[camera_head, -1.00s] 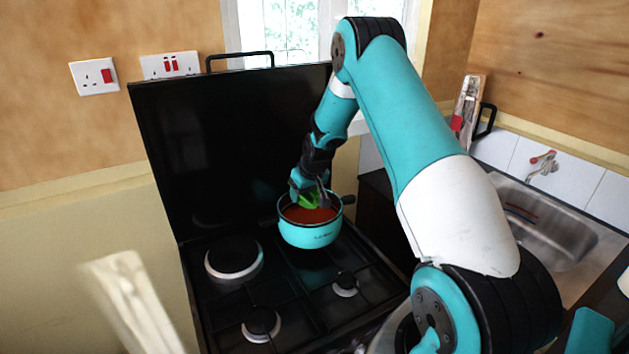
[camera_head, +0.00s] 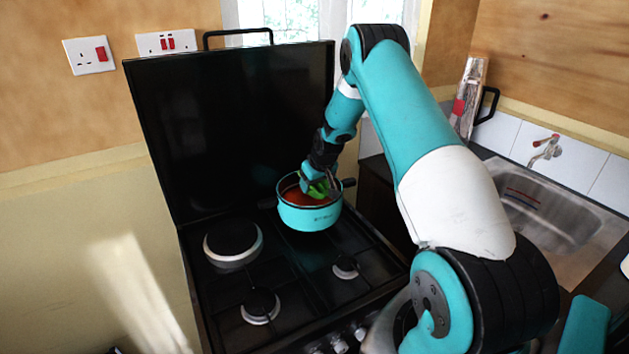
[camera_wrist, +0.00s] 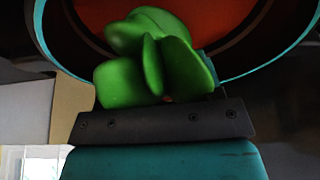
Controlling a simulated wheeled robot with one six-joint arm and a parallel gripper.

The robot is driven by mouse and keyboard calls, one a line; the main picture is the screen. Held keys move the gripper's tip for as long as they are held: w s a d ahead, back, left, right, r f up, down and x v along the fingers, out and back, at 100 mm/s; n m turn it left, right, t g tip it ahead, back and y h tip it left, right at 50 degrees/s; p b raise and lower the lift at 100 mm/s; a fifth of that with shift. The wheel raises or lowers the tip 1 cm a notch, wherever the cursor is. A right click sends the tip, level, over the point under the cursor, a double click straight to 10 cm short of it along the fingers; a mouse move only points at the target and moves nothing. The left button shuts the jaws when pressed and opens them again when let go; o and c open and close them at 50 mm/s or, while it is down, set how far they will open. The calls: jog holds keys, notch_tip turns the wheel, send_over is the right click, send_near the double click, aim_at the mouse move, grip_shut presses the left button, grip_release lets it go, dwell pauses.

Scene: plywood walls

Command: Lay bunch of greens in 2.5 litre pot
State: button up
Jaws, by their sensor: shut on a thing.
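The 2.5 litre pot (camera_head: 309,217) is turquoise with a dark handle and stands on the back right of the hob. It holds something red-orange, and its rim also shows in the wrist view (camera_wrist: 281,67). My gripper (camera_head: 317,189) is at the pot's mouth, towards its right side. It is shut on the bunch of greens (camera_head: 320,188), which is bright green with rounded leaves. In the wrist view the greens (camera_wrist: 150,62) stick out beyond the jaw, in front of the red contents. Whether the greens touch the contents I cannot tell.
The black hob (camera_head: 290,281) has free burners at left and front. Its raised black lid (camera_head: 230,130) stands behind the pot.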

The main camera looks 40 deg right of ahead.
jog(key=o, duration=1.1)
jog(key=shift+c, duration=0.2)
jog(key=shift+r, duration=0.1)
jog(key=b+v, duration=0.4)
jog(key=v, duration=1.3)
jog(key=shift+b, duration=0.35)
jog(key=shift+s+r, duration=0.1)
jog(key=shift+r, duration=0.05)
